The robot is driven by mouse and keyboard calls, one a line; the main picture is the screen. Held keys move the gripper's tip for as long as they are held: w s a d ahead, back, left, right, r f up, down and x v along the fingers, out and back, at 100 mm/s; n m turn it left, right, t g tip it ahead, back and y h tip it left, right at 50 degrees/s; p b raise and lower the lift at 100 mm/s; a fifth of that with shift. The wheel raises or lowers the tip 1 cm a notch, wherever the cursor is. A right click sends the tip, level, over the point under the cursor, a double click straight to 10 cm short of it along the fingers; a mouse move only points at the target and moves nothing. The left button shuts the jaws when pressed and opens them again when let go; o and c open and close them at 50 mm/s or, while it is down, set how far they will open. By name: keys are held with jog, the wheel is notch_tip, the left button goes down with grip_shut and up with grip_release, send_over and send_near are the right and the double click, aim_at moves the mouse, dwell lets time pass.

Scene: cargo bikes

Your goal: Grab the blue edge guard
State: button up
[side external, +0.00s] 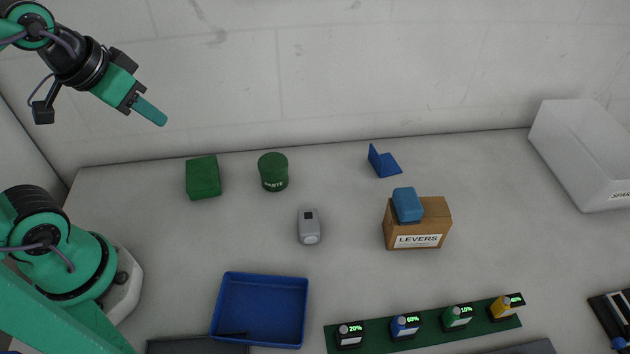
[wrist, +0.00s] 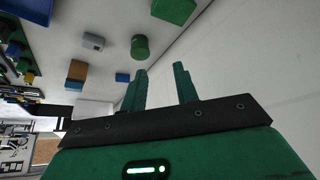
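The blue edge guard (side external: 386,164), an L-shaped angle piece, sits on the table near the back wall, right of centre in the side view. It also shows as a small blue patch (wrist: 122,77) just left of the fingers in the wrist view. My gripper (side external: 152,112) is high at the upper left in the side view, well away from the guard. In the wrist view my gripper (wrist: 159,76) has its two fingers apart with nothing between them, so it is open and empty.
A cardboard box labelled LEVERS (side external: 428,226) with a blue block (side external: 407,204) on it stands in front of the guard. A green tin (side external: 273,172), green block (side external: 203,177) and grey device (side external: 309,226) stand left. A blue tray (side external: 260,305) lies at front; a white bin (side external: 585,160) stands right.

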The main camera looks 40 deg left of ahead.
jog(key=shift+w+r, duration=0.1)
jog(key=w+d+r+n+g, duration=0.1)
jog(key=w+d+r+n, duration=0.25)
jog(key=w, duration=0.75)
jog(key=n+g, duration=0.5)
jog(key=n, duration=0.3)
send_over(377, 158)
jog(key=shift+m, duration=0.25)
notch_tip(377, 158, down, 20)
jog(key=shift+w+r, duration=0.1)
jog(key=shift+r, duration=0.05)
jog(key=shift+f, duration=3.9)
